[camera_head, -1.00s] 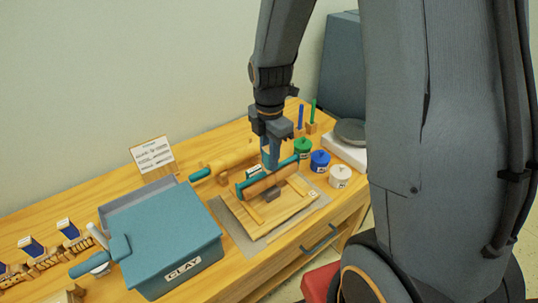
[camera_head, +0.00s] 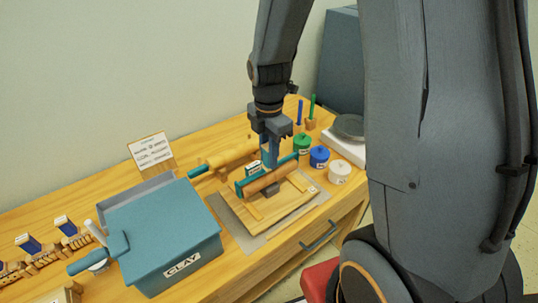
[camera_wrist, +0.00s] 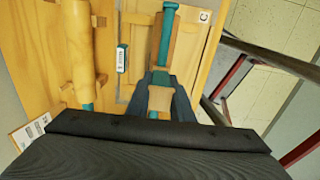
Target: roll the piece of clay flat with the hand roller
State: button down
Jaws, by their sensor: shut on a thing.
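My gripper (camera_head: 269,160) is shut on the hand roller (camera_head: 268,182), a wooden cylinder with a teal frame. The roller lies diagonally over the wooden board (camera_head: 285,207). In the wrist view the roller (camera_wrist: 166,45) runs lengthwise between my gripper's dark fingers (camera_wrist: 160,85), over the board (camera_wrist: 193,60). The piece of clay is not visible now in either view; the roller hides the middle of the board. I cannot tell whether the roller touches the clay.
A larger rolling pin (camera_head: 230,157) lies behind the board. The teal clay box (camera_head: 160,235) stands left of it. Green (camera_head: 302,145), blue (camera_head: 319,157) and white (camera_head: 340,173) jars and a scale (camera_head: 346,143) stand to the right. The table's front edge is close.

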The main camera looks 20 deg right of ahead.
jog(key=shift+f, duration=0.55)
dwell(0.4)
jog(key=shift+s+d+f, duration=0.1)
jog(key=shift+s+f, duration=0.05)
jog(key=shift+s, duration=0.3)
jog(key=shift+s+d+f, duration=0.1)
jog(key=shift+s+f, duration=0.05)
jog(key=shift+s, duration=0.25)
jog(key=shift+w, duration=0.1)
jog(key=shift+w+a+r+p, duration=0.15)
jog(key=shift+w+a+p, duration=0.1)
jog(key=shift+w, duration=0.55)
jog(key=shift+w+a+r+p, duration=0.15)
jog(key=shift+w+a, duration=0.1)
jog(key=shift+w, duration=0.5)
jog(key=shift+s, duration=0.1)
